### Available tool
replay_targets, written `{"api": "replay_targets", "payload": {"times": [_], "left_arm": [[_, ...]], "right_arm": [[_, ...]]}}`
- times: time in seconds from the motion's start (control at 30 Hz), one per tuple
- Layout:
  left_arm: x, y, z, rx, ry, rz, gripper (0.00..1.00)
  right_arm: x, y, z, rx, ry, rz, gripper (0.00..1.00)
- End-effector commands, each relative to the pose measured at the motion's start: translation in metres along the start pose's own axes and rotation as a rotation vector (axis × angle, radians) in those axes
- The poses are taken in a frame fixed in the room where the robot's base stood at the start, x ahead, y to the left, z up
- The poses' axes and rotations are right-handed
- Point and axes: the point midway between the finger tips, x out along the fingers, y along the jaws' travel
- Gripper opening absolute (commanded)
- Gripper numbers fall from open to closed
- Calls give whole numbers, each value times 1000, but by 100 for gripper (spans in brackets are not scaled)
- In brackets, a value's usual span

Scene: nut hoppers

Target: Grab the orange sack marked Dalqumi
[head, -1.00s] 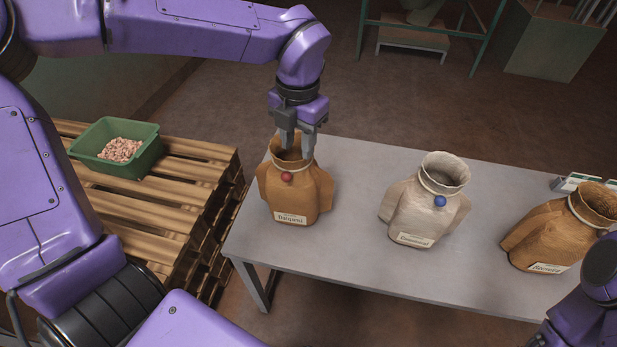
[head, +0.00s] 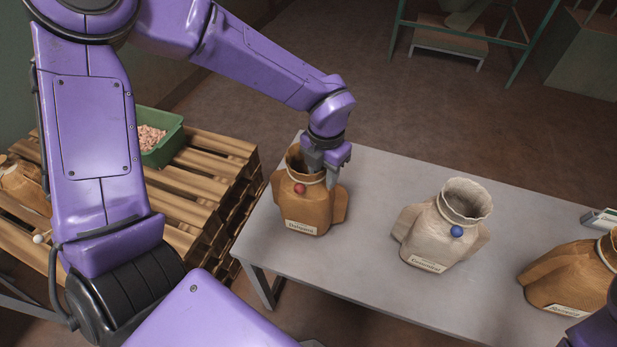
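The orange-brown sack marked Dalqumi (head: 308,211) stands upright near the left end of the grey table (head: 375,270). It has an open neck, a tie with a red bead and a pale label at its lower front. My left gripper (head: 323,170) points down at the right side of the neck. One finger is at the mouth and the other outside the rim, so the rim seems to lie between them. Whether the fingers press on it is not clear. My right gripper is out of view; only part of that arm shows at the bottom right.
A pale sack with a blue bead (head: 438,235) stands mid-table. Another brown sack (head: 565,280) is at the right edge, with a small box (head: 601,220) behind it. A green bin (head: 163,140) of nuts sits on wooden pallets (head: 200,185) at left.

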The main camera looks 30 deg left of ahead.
Motion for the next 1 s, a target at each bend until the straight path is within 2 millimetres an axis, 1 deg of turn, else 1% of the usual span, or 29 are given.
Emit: {"api": "replay_targets", "payload": {"times": [0.17,0.2,0.27,0.3,0.6,0.73,0.83,0.9,0.97,1.0], "left_arm": [[0,0,0,-1,0,0,39],[0,0,0,-1,0,0,26],[0,0,0,-1,0,0,6],[0,0,0,-1,0,0,0],[0,0,0,-1,0,-1,0],[-6,0,0,-2,0,-1,0],[-20,1,1,-2,-4,-1,0],[-34,0,0,-2,-5,-2,0],[-45,-9,-10,1,-6,-3,0],[-55,-16,-16,1,-7,-2,0]], "right_arm": [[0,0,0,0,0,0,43],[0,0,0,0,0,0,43],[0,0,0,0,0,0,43],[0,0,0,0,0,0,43],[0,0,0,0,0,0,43],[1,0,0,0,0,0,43],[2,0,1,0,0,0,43],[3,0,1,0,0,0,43],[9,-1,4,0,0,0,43],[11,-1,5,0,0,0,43]]}}
